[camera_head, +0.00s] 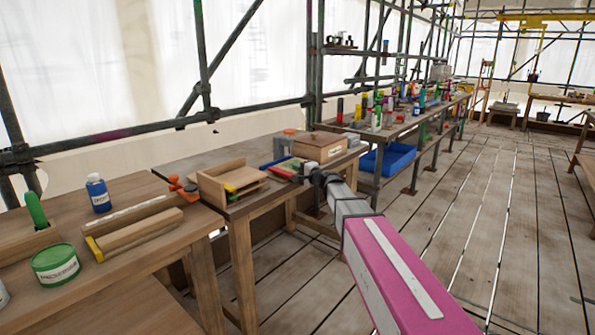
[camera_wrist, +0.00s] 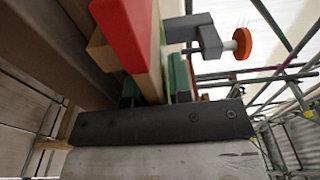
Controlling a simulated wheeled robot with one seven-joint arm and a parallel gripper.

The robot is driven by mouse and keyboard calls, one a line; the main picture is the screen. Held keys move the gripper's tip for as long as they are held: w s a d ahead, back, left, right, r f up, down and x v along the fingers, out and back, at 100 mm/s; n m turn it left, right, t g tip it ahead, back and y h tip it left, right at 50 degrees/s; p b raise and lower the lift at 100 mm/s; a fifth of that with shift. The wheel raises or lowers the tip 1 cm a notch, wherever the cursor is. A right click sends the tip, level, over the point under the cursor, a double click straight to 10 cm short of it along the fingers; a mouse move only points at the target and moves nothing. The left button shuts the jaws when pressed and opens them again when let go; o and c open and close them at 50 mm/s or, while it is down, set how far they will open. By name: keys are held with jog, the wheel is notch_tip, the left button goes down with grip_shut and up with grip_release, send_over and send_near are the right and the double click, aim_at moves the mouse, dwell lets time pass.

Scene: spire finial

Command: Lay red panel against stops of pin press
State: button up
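In the wrist view the red panel (camera_wrist: 124,32) shows its red face and a pale wooden edge. It runs down between the two green fingers of my gripper (camera_wrist: 156,90), which appear closed on it. In the head view my gripper (camera_head: 308,172) is at the front edge of the middle bench, and the panel there is too small to make out clearly. A grey clamp with an orange knob (camera_wrist: 241,43) is close to the right of the panel in the wrist view. I cannot tell whether it belongs to the pin press, or whether the panel touches any stops.
A wooden rack (camera_head: 212,188) with coloured pieces stands left of my gripper. A wooden box (camera_head: 318,148) stands just behind it. The left bench holds a green tin (camera_head: 56,264) and a blue bottle (camera_head: 98,193). A blue bin (camera_head: 388,160) is to the right. The floor at right is clear.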

jog(key=shift+r, duration=0.1)
jog(key=shift+s+d, duration=0.25)
jog(key=shift+s, duration=0.05)
jog(key=v, duration=1.1)
jog(key=s+d+f+n+g+h, duration=0.2)
jog(key=s+f+n+g+h, duration=0.15)
jog(key=s+f, duration=0.45)
jog(key=s+d+f+n+g+h, duration=0.15)
jog(key=s+f+g, duration=0.3)
jog(key=f, duration=0.55)
jog(key=s+d+f+n+g+h, duration=0.3)
jog(key=s+d+f+h, duration=0.5)
jog(key=s, duration=0.5)
jog(key=d+f+g, duration=0.1)
jog(key=d+f, duration=0.1)
jog(key=d, duration=0.1)
jog(key=shift+s+d+f, duration=0.2)
jog(key=shift+s+f, duration=0.05)
jog(key=shift+s, duration=0.05)
